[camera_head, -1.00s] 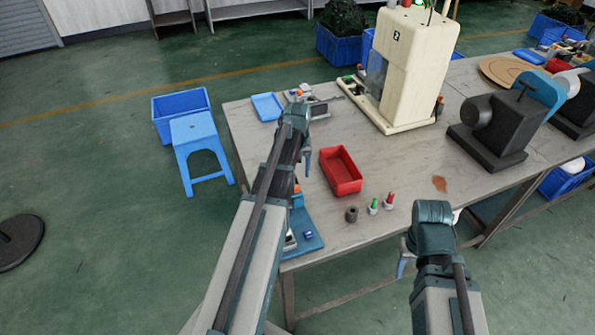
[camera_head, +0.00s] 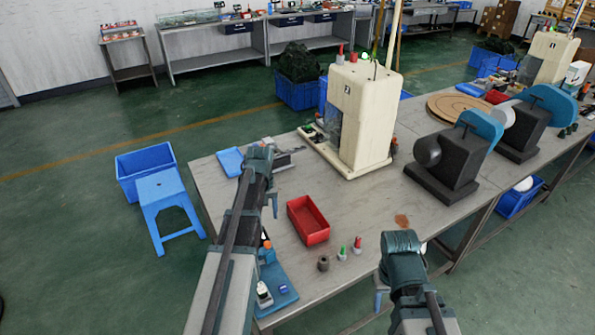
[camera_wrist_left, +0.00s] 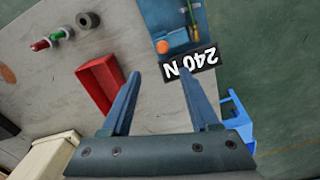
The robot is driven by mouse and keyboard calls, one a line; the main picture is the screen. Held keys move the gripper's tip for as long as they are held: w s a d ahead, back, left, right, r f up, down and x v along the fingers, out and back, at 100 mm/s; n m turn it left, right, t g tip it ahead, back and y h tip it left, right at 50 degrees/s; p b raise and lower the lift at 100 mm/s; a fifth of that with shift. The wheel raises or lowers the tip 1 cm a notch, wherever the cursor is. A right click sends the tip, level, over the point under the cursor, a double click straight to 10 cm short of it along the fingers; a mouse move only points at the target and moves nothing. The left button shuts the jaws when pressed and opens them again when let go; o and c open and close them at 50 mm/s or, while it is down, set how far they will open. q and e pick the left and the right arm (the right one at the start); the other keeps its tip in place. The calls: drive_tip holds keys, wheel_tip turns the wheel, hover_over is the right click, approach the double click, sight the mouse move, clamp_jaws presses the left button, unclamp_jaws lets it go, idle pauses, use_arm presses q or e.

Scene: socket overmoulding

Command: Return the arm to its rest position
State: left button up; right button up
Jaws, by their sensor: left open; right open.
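My left arm reaches in from the left over the table (camera_head: 340,222). Its gripper (camera_head: 274,205) is mostly hidden behind the wrist in the head view. In the left wrist view the left gripper (camera_wrist_left: 158,82) is open, with two blue-grey fingers apart and nothing between them. It hangs above the table between a red tray (camera_head: 308,220) and a blue board (camera_head: 276,288). My right gripper (camera_head: 380,298) is at the table's front edge, lower right, and only partly visible below its wrist. I see nothing held in it.
A cream machine (camera_head: 361,115) stands at the back. A dark grey machine (camera_head: 447,165) is to the right. A blue stool (camera_head: 166,205) is left of the table.

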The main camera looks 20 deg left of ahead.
use_arm(q)
drive_tip(key=s+d+f+m+b, duration=0.1)
drive_tip(key=s+d+m, duration=0.2)
drive_tip(key=d, duration=0.6)
drive_tip(key=s+d+f+m+b, duration=0.1)
drive_tip(key=s+d+m, duration=0.3)
drive_tip(key=s+d, duration=0.4)
drive_tip(key=s+d+f+m+y+b, duration=0.1)
drive_tip(key=s+d+m, duration=0.2)
drive_tip(key=d, duration=0.9)
drive_tip(key=s, duration=0.3)
drive_tip(key=shift+m, duration=0.3)
